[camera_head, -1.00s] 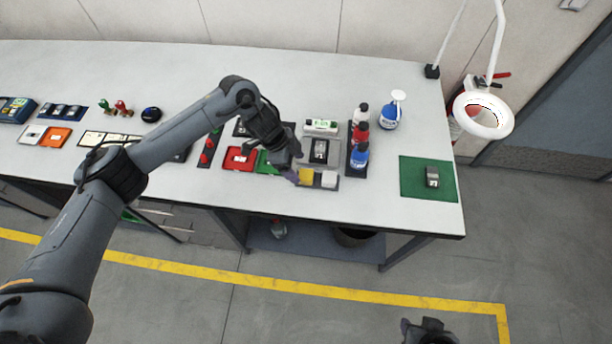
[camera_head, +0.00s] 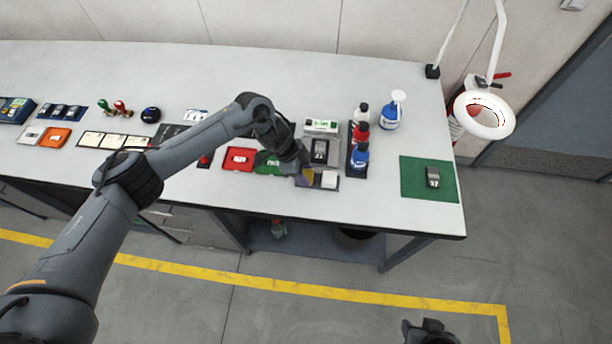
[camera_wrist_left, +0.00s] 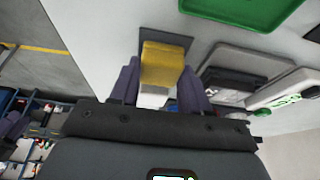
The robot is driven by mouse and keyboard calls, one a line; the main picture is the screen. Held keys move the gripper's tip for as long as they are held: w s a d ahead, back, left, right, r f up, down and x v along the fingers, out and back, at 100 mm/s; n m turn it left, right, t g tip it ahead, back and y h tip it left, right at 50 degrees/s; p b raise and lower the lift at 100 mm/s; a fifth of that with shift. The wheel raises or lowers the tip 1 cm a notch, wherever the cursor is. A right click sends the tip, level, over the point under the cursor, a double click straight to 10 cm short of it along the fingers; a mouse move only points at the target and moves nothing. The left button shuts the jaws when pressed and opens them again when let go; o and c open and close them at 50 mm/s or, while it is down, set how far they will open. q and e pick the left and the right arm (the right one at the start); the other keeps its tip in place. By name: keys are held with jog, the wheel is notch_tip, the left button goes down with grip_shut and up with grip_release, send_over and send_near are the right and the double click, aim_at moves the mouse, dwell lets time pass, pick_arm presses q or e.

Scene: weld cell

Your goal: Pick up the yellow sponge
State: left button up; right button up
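The yellow sponge (camera_head: 309,175) lies on a dark grey mat (camera_head: 322,186) near the front edge of the table, beside a white block (camera_head: 329,179). My left gripper (camera_head: 304,179) is low over the mat and partly hides the sponge in the head view. In the left wrist view the sponge (camera_wrist_left: 163,64) shows between the two purple-grey fingers of my left gripper (camera_wrist_left: 160,88), which stand apart. A gap shows on at least one side, and I see no firm grip. My right gripper (camera_head: 430,332) is only partly in view at the bottom edge.
Red (camera_head: 240,159) and green trays (camera_head: 268,162) lie left of the mat. A green mat (camera_head: 416,180) holds a small grey item. The table between is clear.

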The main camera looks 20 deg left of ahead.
pick_arm(q)
jog(key=c, duration=0.5)
jog(key=shift+c, duration=0.2)
jog(key=shift+r, duration=0.3)
notch_tip(320, 180, up, 4)
jog(key=shift+f, duration=0.1)
jog(key=s+d+r, duration=0.1)
jog(key=d+r, duration=0.2)
jog(key=d, duration=0.2)
jog(key=d+r+p, duration=0.1)
jog(key=d+r, duration=0.2)
jog(key=d, duration=0.3)
jog(key=shift+s+d+r, duration=0.25)
jog(key=shift+s+r, duration=0.05)
jog(key=shift+s, duration=0.1)
jog(key=o, duration=0.5)
jog(key=c, duration=0.3)
